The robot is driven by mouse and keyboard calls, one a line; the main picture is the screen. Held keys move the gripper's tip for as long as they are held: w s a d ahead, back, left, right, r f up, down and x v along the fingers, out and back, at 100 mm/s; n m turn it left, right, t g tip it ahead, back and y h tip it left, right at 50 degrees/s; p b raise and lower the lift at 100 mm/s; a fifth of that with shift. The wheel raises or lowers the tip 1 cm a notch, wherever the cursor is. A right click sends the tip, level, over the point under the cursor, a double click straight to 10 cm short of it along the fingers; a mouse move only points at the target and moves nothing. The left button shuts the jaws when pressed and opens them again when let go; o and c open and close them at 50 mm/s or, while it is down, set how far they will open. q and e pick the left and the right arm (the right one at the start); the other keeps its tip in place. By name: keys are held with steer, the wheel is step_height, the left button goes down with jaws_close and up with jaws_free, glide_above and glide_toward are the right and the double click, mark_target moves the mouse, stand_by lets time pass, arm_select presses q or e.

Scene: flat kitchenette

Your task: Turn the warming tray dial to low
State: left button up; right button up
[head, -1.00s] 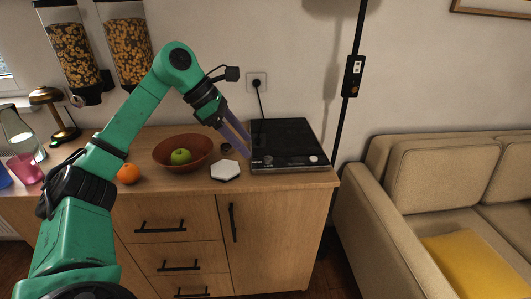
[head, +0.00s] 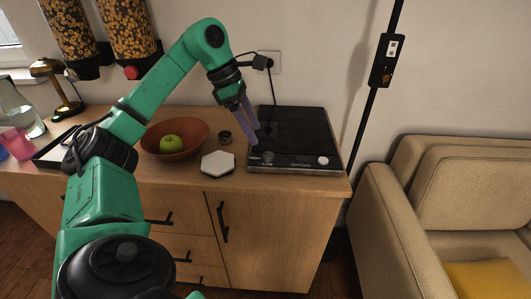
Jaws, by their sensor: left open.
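A round white knob or button (head: 322,160) is at the strip's right. My left gripper (head: 255,138) points down with its purple fingers open and empty. Its tips appear just behind and left of the dial, apart from it. The dial's exact pointing is too small to read. My right gripper is out of view.
A brown bowl (head: 196,148) holds a green apple (head: 171,144). A lamp pole (head: 371,105) stands behind right, beside a beige sofa (head: 430,200).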

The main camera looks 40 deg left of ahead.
mark_target(268, 154)
arm_select(q)
steer(key=b+x, duration=0.1)
steer(key=x, duration=0.5)
steer(key=shift+w+f, duration=0.25)
steer(key=shift+f, duration=0.1)
steer(key=shift+d+f, duration=0.2)
steer(key=shift+f, duration=0.15)
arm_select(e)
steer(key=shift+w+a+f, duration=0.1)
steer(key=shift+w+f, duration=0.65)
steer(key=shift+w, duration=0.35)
arm_select(q)
steer(key=shift+w, duration=0.1)
jaws_close()
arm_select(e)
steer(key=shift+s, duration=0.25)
